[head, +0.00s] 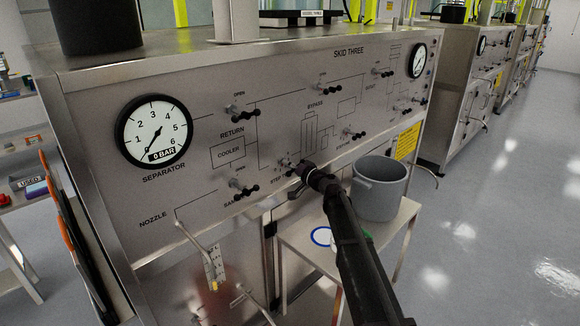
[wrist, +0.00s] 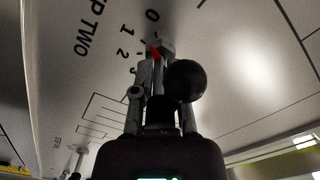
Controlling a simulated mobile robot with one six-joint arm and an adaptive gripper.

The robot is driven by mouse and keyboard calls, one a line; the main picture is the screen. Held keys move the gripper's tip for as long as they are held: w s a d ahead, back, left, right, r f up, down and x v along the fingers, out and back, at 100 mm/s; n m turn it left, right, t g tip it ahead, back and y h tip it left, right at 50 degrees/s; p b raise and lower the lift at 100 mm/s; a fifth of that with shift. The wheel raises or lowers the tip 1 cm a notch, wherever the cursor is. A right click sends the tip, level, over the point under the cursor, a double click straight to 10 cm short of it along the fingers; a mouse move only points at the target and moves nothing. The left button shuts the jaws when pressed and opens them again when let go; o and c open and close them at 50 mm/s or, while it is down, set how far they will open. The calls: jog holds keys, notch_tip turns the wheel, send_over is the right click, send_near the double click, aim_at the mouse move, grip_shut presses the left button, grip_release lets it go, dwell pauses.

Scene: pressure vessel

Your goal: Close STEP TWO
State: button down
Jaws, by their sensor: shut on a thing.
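The STEP TWO valve (wrist: 168,46) is on the panel in the wrist view, beside a printed scale from 0 to 3 and the partly cut-off label "P TWO". Its small red pointer (wrist: 154,51) lies near the 0 and 1 end of the scale; I cannot tell its exact reading. A black ball knob (wrist: 186,81) shows at the right of the fingers. My gripper (wrist: 160,98) is shut on the valve's handle, whose gripped part is mostly hidden. In the head view my gripper (head: 300,170) is at the panel's lower middle, hiding most of this valve.
The SKID THREE panel holds several other black-handled valves, including RETURN (head: 242,110) and one below COOLER (head: 243,188). The separator gauge (head: 154,130) reads about 0 bar. A grey pot (head: 380,190) stands on a small table (head: 296,240) close to my arm. The right floor is open.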

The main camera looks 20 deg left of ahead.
jog(key=shift+m, duration=1.7)
jog(key=c, duration=0.7)
grip_release()
jog(key=shift+o, duration=0.2)
jog(key=shift+s+d, duration=0.1)
jog(key=shift+d, duration=0.05)
jog(key=v, duration=1.1)
jog(key=shift+s+d, duration=0.15)
jog(key=shift+d, duration=0.1)
